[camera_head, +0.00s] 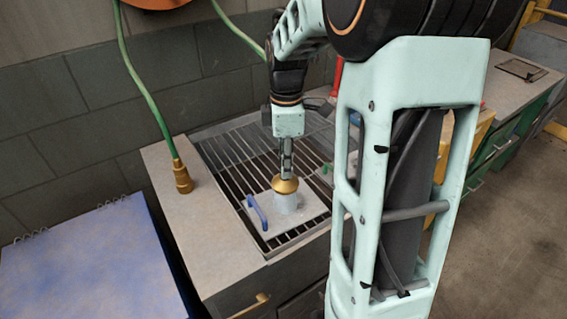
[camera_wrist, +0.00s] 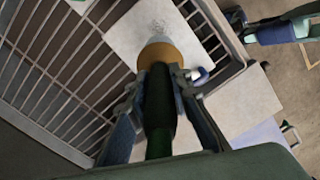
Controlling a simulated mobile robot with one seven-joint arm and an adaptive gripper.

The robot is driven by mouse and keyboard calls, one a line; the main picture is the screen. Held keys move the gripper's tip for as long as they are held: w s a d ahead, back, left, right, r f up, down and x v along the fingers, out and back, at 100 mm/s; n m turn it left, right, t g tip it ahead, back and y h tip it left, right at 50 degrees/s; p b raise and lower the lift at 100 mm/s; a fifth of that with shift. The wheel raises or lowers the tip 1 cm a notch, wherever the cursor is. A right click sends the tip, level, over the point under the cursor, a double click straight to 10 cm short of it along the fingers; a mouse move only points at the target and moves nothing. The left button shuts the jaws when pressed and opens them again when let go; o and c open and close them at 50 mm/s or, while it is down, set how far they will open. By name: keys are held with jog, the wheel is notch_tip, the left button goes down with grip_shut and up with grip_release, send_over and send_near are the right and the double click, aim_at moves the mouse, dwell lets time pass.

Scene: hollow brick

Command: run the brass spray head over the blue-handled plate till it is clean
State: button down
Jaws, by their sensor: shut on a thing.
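My gripper (camera_head: 287,160) points down over the sink grate, shut on the spray head's dark stem. The brass spray head (camera_head: 285,185) is below the fingers; it also shows in the wrist view (camera_wrist: 160,54). A pale bluish spray cone (camera_head: 286,203) comes from it onto the plate. The pale square plate (camera_head: 309,212) lies flat on the grate, and its blue handle (camera_head: 257,212) stands at the left edge in the head view. In the wrist view the plate (camera_wrist: 120,35) has a speckled grey patch beyond the head. The head and spray hide part of the plate.
The barred grate (camera_head: 222,160) sits in a metal frame. A green hose with a brass end (camera_head: 182,178) stands on the counter (camera_head: 215,240) to the left. A tiled wall rises behind.

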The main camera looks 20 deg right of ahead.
jog(key=d+p, duration=0.1)
jog(key=d, duration=0.6)
jog(key=shift+w+p, duration=0.4)
jog(key=shift+w, duration=0.05)
dwell(0.9)
jog(key=shift+d, duration=0.1)
jog(key=shift+s, duration=0.2)
dwell(0.6)
jog(key=s, duration=0.2)
jog(key=shift+s+d, duration=0.2)
jog(key=shift+s, duration=0.15)
dwell(0.4)
jog(key=shift+a, duration=0.15)
dwell(0.5)
jog(key=shift+s+a+b, duration=0.1)
jog(key=shift+s+a, duration=0.05)
jog(key=shift+a, duration=1.1)
jog(key=shift+s+a+b, duration=0.1)
jog(key=shift+s+a, duration=0.1)
jog(key=shift+a, duration=1.1)
jog(key=shift+s+a+b, duration=0.1)
jog(key=shift+s+a, duration=0.05)
jog(key=shift+a, duration=1.1)
